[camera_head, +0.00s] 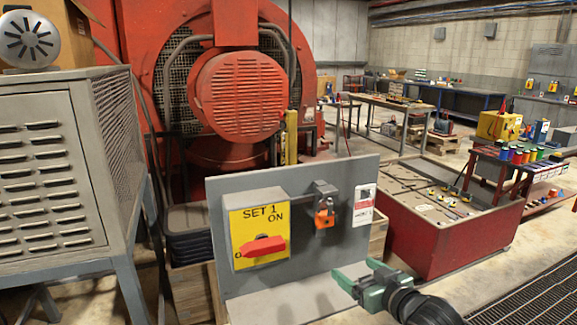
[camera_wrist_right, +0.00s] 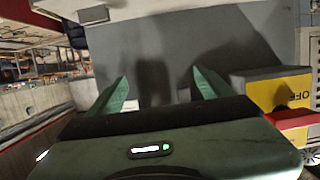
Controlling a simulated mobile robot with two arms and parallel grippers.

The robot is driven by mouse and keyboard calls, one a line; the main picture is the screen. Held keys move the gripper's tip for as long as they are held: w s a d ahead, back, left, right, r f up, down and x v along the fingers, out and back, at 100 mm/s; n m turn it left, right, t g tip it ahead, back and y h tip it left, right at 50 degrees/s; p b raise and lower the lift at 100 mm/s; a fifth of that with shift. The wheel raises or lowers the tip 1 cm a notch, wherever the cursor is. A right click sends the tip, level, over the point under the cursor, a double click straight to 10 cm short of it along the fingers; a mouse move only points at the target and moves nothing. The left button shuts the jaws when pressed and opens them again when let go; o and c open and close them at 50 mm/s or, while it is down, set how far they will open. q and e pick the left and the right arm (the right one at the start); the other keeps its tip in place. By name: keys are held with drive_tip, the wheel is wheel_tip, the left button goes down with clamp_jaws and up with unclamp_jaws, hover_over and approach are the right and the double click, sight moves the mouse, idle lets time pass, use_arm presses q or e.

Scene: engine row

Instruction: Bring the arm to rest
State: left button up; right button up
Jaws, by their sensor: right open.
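My right gripper (camera_head: 358,272) is green, open and empty, low in front of the grey panel (camera_head: 300,185). Its two spread fingers also show in the right wrist view (camera_wrist_right: 160,80), with bare grey panel and a shadow between them. The panel carries a yellow switch plate (camera_head: 247,220) marked SET 1 and ON, with a red handle (camera_head: 262,247) lying nearly level. An orange padlock (camera_head: 325,215) hangs at a grey hasp right of the switch. I cannot tell whether its shackle is closed. The right wrist view shows the yellow plate (camera_wrist_right: 272,93) and red handle (camera_wrist_right: 285,117) at the right. My left gripper is out of view.
A grey louvred cabinet (camera_head: 45,190) stands close at the left. A red-walled bin (camera_head: 455,242) is behind and right of my gripper. A white tag (camera_head: 363,205) is on the panel. A floor grate (camera_head: 540,300) and open floor lie at the lower right.

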drive_tip(key=s+a+f+g+h, duration=0.1)
drive_tip(key=s+a+f+g, duration=0.2)
drive_tip(key=s+f, duration=0.7)
drive_tip(key=s+d+f+m+g+h, duration=0.1)
drive_tip(key=s+d+f+g, duration=0.15)
drive_tip(key=s, duration=0.75)
drive_tip(key=s+d+f+g+h, duration=0.15)
drive_tip(key=s+f, duration=0.25)
drive_tip(key=s, duration=0.5)
drive_tip(key=s+d+f+m+g+h, duration=0.1)
drive_tip(key=s+d+f+g+h, duration=0.2)
drive_tip(key=s, duration=0.7)
wheel_tip(320, 180, down, 26)
drive_tip(key=s+a+g+y, duration=0.1)
drive_tip(key=a+g, duration=0.1)
drive_tip(key=s+d+f, duration=0.1)
drive_tip(key=s+f, duration=0.7)
drive_tip(key=s, duration=0.1)
drive_tip(key=s+d+f+g, duration=0.1)
drive_tip(key=s+d+f, duration=0.1)
drive_tip(key=s+f, duration=0.6)
drive_tip(key=shift+s+d+f, duration=0.25)
drive_tip(key=shift+s+f, duration=0.15)
drive_tip(key=shift+f, duration=0.2)
